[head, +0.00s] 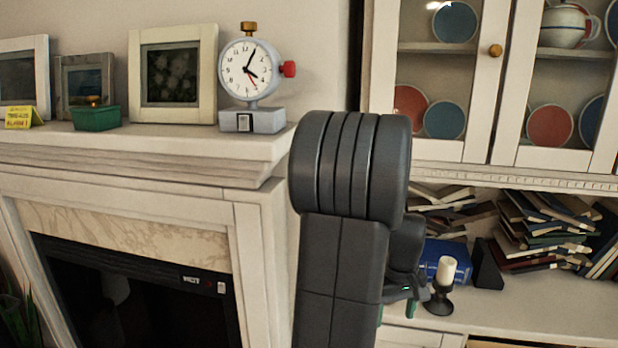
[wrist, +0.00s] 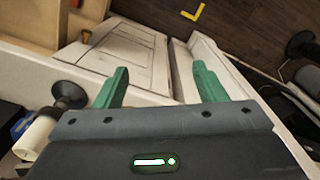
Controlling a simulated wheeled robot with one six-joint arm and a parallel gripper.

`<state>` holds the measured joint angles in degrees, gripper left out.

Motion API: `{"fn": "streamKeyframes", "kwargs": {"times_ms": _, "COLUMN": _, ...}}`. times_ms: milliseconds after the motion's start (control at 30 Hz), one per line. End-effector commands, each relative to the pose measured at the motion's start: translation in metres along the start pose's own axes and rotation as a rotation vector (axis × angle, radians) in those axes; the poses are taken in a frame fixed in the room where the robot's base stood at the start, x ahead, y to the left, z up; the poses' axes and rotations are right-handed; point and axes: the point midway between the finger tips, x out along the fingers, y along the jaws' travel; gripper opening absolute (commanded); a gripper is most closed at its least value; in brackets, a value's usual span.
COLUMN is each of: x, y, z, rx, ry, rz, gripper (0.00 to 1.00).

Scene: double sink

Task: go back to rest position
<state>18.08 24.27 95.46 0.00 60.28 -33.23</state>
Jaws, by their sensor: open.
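My gripper (wrist: 160,90) is open in the wrist view, its two green fingers apart with nothing between them. Beyond the fingers are a white cabinet door and drawer front. In the head view my dark arm stands upright in the middle, and my gripper (head: 403,296) shows only in part behind it at lower right. It is close to the candle holder there. The task names no object.
A white candle (head: 446,270) in a black holder (head: 440,299) stands on the cabinet top (head: 530,306). Messy books (head: 545,232) and a blue box (head: 440,256) lie behind. The mantel (head: 130,150) holds a clock (head: 250,70), picture frames and a green box (head: 96,117).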

Motion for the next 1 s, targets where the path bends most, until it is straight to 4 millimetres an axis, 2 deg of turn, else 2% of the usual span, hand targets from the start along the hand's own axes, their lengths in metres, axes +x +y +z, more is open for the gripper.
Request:
{"fn": "streamKeyframes", "kwargs": {"times_ms": 33, "x": 0.014, "y": -0.004, "z": -0.007, "rx": 0.004, "ry": -0.001, "rz": -0.001, "gripper": 0.64}}
{"fn": "streamKeyframes", "kwargs": {"times_ms": 100, "x": 0.025, "y": -0.009, "z": -0.016, "rx": 0.017, "ry": -0.002, "rz": -0.001, "gripper": 0.64}}
{"fn": "streamKeyframes", "kwargs": {"times_ms": 400, "x": 0.057, "y": -0.027, "z": -0.045, "rx": 0.060, "ry": 0.000, "rz": 0.000, "gripper": 0.64}}
{"fn": "streamKeyframes", "kwargs": {"times_ms": 600, "x": 0.065, "y": -0.032, "z": -0.052, "rx": 0.074, "ry": 0.000, "rz": 0.000, "gripper": 0.64}}
{"fn": "streamKeyframes", "kwargs": {"times_ms": 1000, "x": 0.063, "y": -0.033, "z": -0.053, "rx": 0.075, "ry": 0.001, "rz": 0.001, "gripper": 0.64}}
